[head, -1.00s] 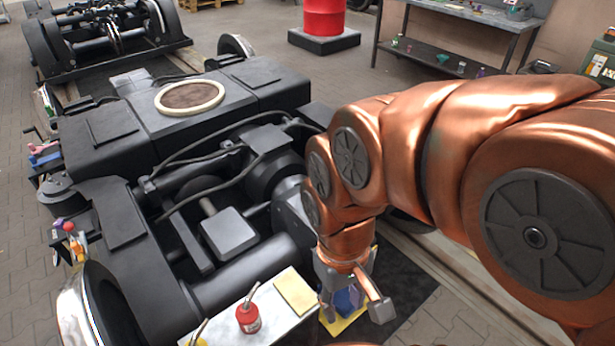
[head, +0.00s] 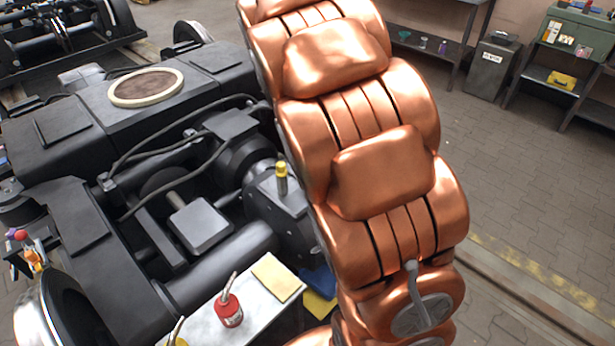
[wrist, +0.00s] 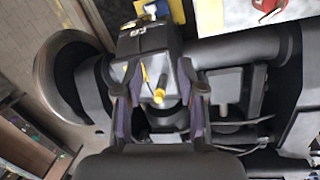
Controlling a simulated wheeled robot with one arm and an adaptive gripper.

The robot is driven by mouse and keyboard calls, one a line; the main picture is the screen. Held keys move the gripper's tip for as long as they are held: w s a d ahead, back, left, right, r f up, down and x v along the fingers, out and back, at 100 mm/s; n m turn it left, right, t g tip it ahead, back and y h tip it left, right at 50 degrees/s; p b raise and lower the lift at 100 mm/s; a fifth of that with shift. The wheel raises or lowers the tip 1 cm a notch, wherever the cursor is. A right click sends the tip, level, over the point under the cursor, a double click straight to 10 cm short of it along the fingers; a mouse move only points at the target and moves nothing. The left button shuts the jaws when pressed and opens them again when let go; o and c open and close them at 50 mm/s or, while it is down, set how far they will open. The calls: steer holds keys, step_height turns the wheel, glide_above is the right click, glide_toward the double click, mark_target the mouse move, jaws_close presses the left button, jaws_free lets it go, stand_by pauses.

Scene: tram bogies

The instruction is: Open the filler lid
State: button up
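A short grey post with a yellow top (head: 281,175) stands upright on the dark gearbox housing (head: 277,205), left of my arm in the head view. No part is clearly marked as the filler lid; this yellow-topped fitting may be it. In the wrist view a yellow round top (wrist: 159,95) shows between the fingers, in front of the dark housing (wrist: 146,40). My gripper (wrist: 160,70) is open, its two fingers spread on either side of the yellow top. Whether they touch it I cannot tell. My gripper is out of sight in the head view.
A white-topped stand (head: 205,325) holds a red oil can (head: 229,308) and a yellow pad (head: 278,278) beside the bogie. A ring-rimmed round plate (head: 146,87), hoses and a flat box (head: 201,226) lie on the bogie. Floor at right is clear.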

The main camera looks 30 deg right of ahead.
steer(key=w+d+f+n+t+b, duration=0.1)
steer(key=w+d+f+n+b, duration=0.15)
steer(key=w+d+f, duration=0.55)
steer(key=w+d+f+n+b, duration=0.1)
steer(key=w+d+f+b, duration=0.3)
steer(key=w+f, duration=0.8)
steer(key=shift+m, duration=0.25)
steer(key=shift+w+d+f+p, duration=0.1)
steer(key=shift+d+f+p, duration=0.25)
steer(key=shift+f, duration=0.9)
steer(key=shift+w+d+f+p, duration=0.1)
steer(key=shift+d+f+p, duration=0.2)
steer(key=shift+f, duration=1)
steer(key=shift+d+f+p, duration=0.35)
steer(key=shift+f, duration=0.9)
steer(key=shift+c, duration=0.3)
jaws_close()
